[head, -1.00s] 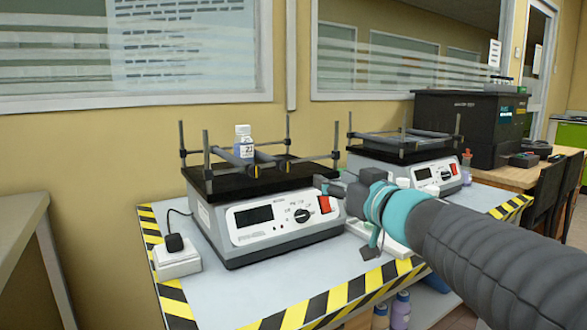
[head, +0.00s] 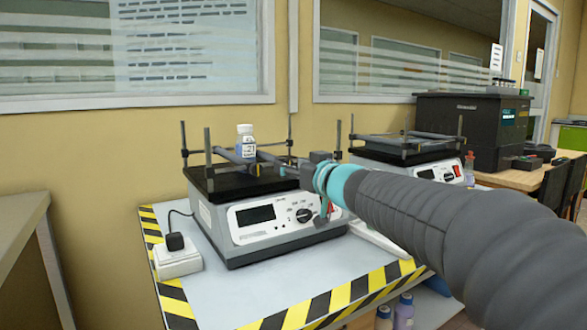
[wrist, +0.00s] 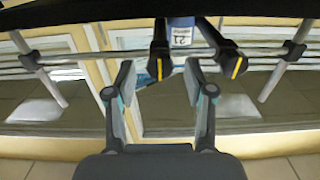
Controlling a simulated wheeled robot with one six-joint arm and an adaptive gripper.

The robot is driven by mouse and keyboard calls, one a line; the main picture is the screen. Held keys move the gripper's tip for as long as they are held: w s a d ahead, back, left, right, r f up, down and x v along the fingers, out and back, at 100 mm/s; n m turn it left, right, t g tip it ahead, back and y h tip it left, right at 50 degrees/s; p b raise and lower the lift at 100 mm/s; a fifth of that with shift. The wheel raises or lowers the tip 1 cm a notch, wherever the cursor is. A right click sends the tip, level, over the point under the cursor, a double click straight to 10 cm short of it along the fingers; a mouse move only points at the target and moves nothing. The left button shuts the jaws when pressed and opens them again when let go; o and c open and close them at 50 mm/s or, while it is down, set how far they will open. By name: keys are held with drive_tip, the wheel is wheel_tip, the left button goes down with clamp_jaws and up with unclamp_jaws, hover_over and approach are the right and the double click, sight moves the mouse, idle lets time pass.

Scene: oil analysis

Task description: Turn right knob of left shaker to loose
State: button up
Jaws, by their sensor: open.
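The left shaker (head: 225,235) stands on the bench with a black platform (head: 215,187) and clamp bars. A small blue-labelled bottle (head: 246,145) sits between the bars; its label also shows in the wrist view (wrist: 181,36), which is upside down. Two black knobs with yellow marks show there. The right knob (wrist: 160,60) appears on the left of that view, the other knob (wrist: 233,63) on its right. My gripper (wrist: 158,76) is open, its fingers on either side of the right knob's line, just short of it or around it; contact is unclear. In the head view my gripper (head: 303,174) is at the platform's right front.
A second shaker (head: 398,153) stands behind to the right, partly hidden by my arm. A white power block (head: 177,262) is at the bench's left. Striped tape (head: 330,300) marks the bench edge. Bottles (head: 402,312) stand below. The front bench is clear.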

drive_tip(key=shift+w+a, duration=0.35)
drive_tip(key=shift+w, duration=0.2)
clamp_jaws()
drive_tip(key=shift+n, duration=0.3)
drive_tip(key=shift+s+a+f+n+b, duration=0.1)
drive_tip(key=shift+n+b, duration=0.25)
drive_tip(key=shift+n, duration=3.95)
drive_tip(key=shift+a+f+n+b, duration=0.1)
drive_tip(key=shift+n+b, duration=0.25)
drive_tip(key=shift+n, duration=3.95)
